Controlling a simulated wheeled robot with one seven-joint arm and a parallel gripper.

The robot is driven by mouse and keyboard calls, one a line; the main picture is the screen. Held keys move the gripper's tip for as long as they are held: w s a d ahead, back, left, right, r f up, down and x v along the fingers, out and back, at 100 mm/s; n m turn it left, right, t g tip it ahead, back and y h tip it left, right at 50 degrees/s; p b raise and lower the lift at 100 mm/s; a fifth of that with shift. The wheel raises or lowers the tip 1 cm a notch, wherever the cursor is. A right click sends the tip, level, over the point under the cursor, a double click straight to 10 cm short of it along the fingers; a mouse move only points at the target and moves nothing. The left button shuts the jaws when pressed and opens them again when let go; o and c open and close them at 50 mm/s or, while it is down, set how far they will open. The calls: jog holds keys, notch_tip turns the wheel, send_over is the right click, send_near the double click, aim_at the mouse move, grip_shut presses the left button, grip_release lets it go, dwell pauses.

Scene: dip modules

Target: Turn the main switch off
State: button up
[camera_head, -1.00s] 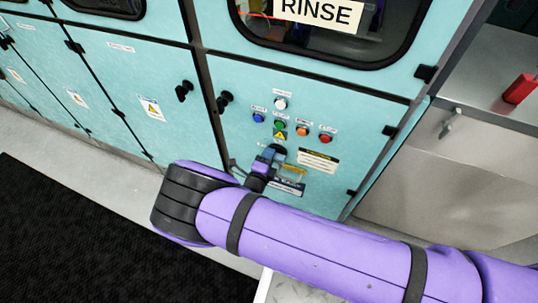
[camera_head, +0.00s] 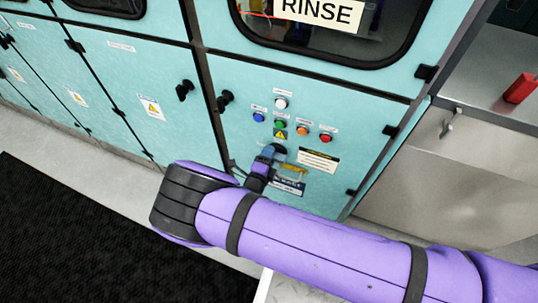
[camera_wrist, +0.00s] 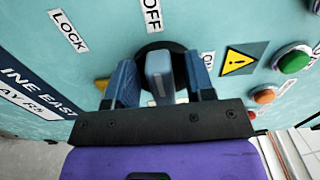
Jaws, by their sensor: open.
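The main switch (camera_wrist: 160,74) has a grey-blue handle with a white line on a round black base. In the wrist view the handle lines up roughly with the OFF label (camera_wrist: 152,14); the ON label (camera_wrist: 207,59) is to the right and LOCK (camera_wrist: 68,30) to the left. My gripper (camera_wrist: 160,66) is open, with one blue finger on each side of the handle and a narrow gap visible on both sides. In the head view my gripper (camera_head: 268,156) is at the panel and hides most of the switch.
On the turquoise panel, a green button (camera_wrist: 294,61), an orange button (camera_wrist: 265,96) and a yellow warning label (camera_wrist: 241,61) lie close to the right finger. A blue button (camera_head: 258,117) and a red button (camera_head: 325,138) are above the switch. Black door handles (camera_head: 225,100) stick out left.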

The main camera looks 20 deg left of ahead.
jog(key=s, duration=1)
jog(key=shift+s+a, duration=0.25)
jog(key=shift+a, duration=0.2)
jog(key=shift+s, duration=0.1)
